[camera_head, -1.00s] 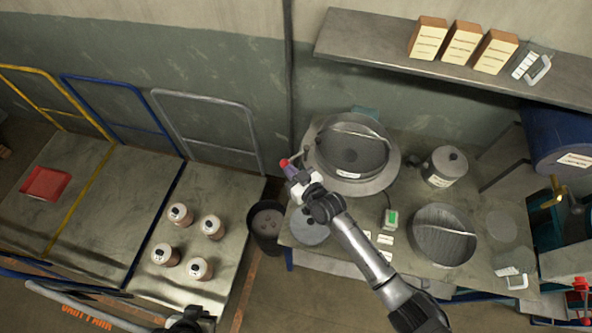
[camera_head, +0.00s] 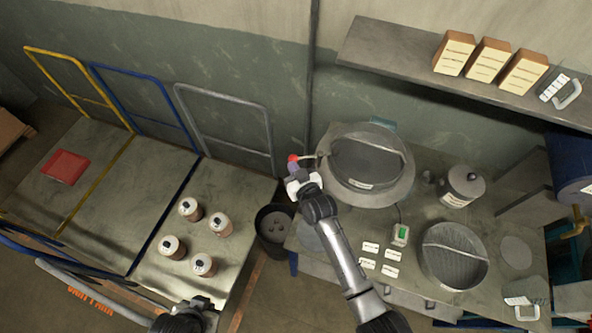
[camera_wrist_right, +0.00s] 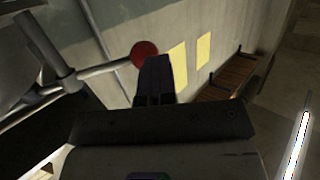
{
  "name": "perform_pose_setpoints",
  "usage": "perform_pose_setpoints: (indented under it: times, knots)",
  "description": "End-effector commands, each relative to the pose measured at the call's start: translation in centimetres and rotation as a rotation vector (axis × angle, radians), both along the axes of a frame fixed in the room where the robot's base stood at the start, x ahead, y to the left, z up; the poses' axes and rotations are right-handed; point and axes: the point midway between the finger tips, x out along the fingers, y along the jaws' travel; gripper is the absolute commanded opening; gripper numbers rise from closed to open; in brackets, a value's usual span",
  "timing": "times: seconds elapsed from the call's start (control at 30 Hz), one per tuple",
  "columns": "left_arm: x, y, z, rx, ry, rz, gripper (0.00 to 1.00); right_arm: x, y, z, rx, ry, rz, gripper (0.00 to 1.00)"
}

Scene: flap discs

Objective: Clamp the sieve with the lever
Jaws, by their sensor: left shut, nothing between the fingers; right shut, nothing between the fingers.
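The sieve (camera_head: 365,160) sits on the round sieving machine (camera_head: 352,199) on the bench, with a thin bar arched over it. The lever ends in a red knob (camera_head: 293,159) at the machine's left; the knob (camera_wrist_right: 144,52) and its rod (camera_wrist_right: 105,70) also show in the right wrist view. My right gripper (camera_head: 295,172) is shut and empty at the knob, and its dark fingers (camera_wrist_right: 154,75) overlap the knob's edge in the wrist view. I cannot tell whether they touch. My left gripper (camera_head: 200,303) is shut and empty at the bottom edge, partly cut off.
A mesh sieve (camera_head: 453,257), a lidded pot (camera_head: 463,187), a green-button switch box (camera_head: 400,235) and labels stand on the bench. A dark bin (camera_head: 274,230) is beside it. Several jars (camera_head: 190,209) and a red tray (camera_head: 65,167) are on the carts at left. A shelf (camera_head: 395,52) hangs above.

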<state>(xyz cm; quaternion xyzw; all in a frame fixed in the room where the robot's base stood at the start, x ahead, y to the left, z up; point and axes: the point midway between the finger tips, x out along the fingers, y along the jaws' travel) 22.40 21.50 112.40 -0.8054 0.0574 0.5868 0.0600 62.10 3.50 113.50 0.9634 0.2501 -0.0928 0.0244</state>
Motion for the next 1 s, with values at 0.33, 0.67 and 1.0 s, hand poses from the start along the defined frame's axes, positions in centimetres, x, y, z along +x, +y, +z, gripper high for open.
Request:
perform_pose_setpoints:
  times: [0.33, 0.67, 1.0]
  knots:
    - [0.0, -0.1, -0.1, -0.004, 0.001, 0.002, 0.0, 0.1, 0.0, -0.2, -0.003, 0.005, 0.0, 0.0]
    - [-0.1, 0.2, 0.6, 0.007, 0.001, -0.004, 0.0, -0.5, 0.1, 0.0, -0.003, 0.009, 0.002, 0.0]
    - [0.0, 0.3, 3.7, 0.009, -0.003, -0.007, 0.0, -5.4, 0.6, 0.6, 0.001, 0.007, 0.007, 0.0]
